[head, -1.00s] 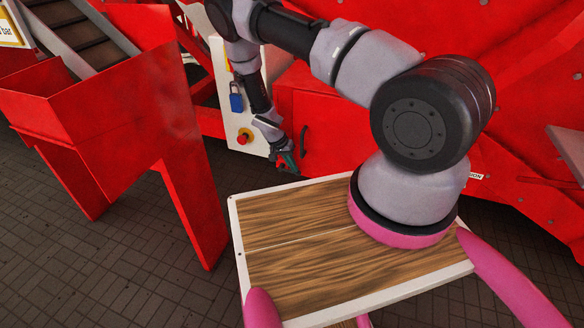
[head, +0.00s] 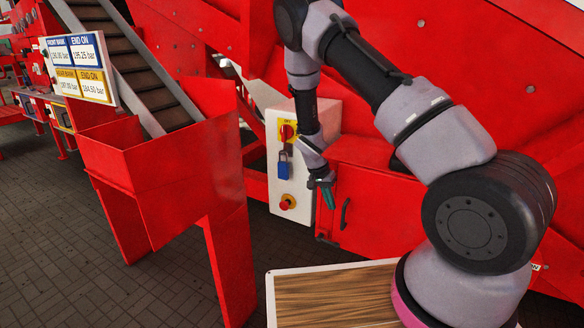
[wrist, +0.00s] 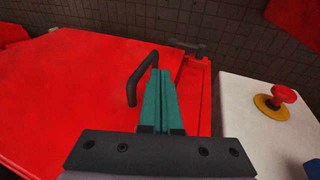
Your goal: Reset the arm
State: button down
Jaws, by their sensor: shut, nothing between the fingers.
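My gripper (head: 328,197) is at the end of my arm, in front of the red machine, just right of the white control box. In the wrist view its two teal fingers (wrist: 159,100) are together with nothing between them. My arm rises from its base at the lower right, bends at the top, and hangs down to the gripper. The gripper points downward and is apart from the box in the head view.
The white control box (head: 297,205) carries a red rotary switch (head: 287,132), a blue padlock (head: 284,165) and a red stop button (head: 288,202). A red cabinet door with a black handle (head: 345,213) is close right of the gripper. A red hopper (head: 150,165) and conveyor stand left.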

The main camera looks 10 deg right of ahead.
jog(key=s+d+r+t+y, duration=0.1)
jog(key=s+r+t+y, duration=0.15)
jog(key=r, duration=1.35)
jog(key=s+r+t+y, duration=0.15)
jog(key=s+r, duration=0.25)
jog(key=r, duration=1.2)
jog(key=s+d+r+n+t+y, duration=0.1)
jog(key=s+r+n+t, duration=0.1)
jog(key=s+r, duration=1.3)
jog(key=s+t, duration=0.1)
jog(key=s, duration=0.3)
jog(key=shift+d+n+y, duration=0.15)
jog(key=shift+n+y, duration=0.25)
